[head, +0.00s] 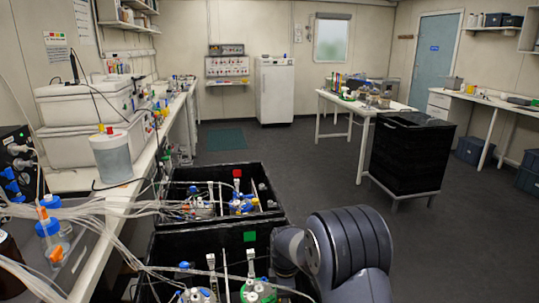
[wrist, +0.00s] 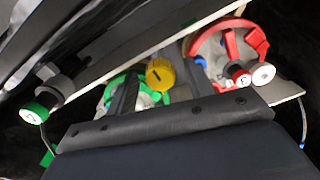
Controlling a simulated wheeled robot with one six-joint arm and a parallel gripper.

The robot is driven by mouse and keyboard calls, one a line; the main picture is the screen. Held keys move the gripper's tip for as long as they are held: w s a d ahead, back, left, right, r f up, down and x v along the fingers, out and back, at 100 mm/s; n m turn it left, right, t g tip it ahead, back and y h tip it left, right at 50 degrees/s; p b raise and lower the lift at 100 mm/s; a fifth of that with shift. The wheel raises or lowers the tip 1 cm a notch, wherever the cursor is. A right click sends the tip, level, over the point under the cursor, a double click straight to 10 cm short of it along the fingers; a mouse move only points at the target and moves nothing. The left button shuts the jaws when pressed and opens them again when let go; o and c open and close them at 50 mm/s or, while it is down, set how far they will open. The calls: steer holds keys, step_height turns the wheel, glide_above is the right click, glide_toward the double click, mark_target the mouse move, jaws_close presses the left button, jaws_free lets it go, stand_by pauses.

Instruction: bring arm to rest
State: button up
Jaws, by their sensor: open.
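My arm (head: 345,250) shows at the lower right of the head view, bent beside the black shaker boxes. My gripper is hidden from the head view.
The near black box (head: 190,240) and far black box (head: 215,170) hold bottles and tubing. A long bench (head: 95,215) with tubes and a white container runs along the left. A black cabinet (head: 408,155) stands at the right. The floor (head: 300,165) between is clear.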

step_height(320, 180, up, 10)
step_height(320, 180, down, 10)
steer(key=shift+f, duration=0.25)
steer(key=shift+r+m, duration=0.2)
steer(key=shift+m, duration=0.2)
steer(key=m, duration=0.3)
steer(key=shift+m, duration=0.4)
steer(key=m+p, duration=0.1)
steer(key=m, duration=0.5)
steer(key=m+p, duration=0.1)
steer(key=m, duration=0.5)
steer(key=shift+r, duration=0.1)
steer(key=m+p, duration=0.1)
steer(key=m, duration=0.4)
steer(key=shift+m, duration=0.3)
steer(key=shift+s+a, duration=0.1)
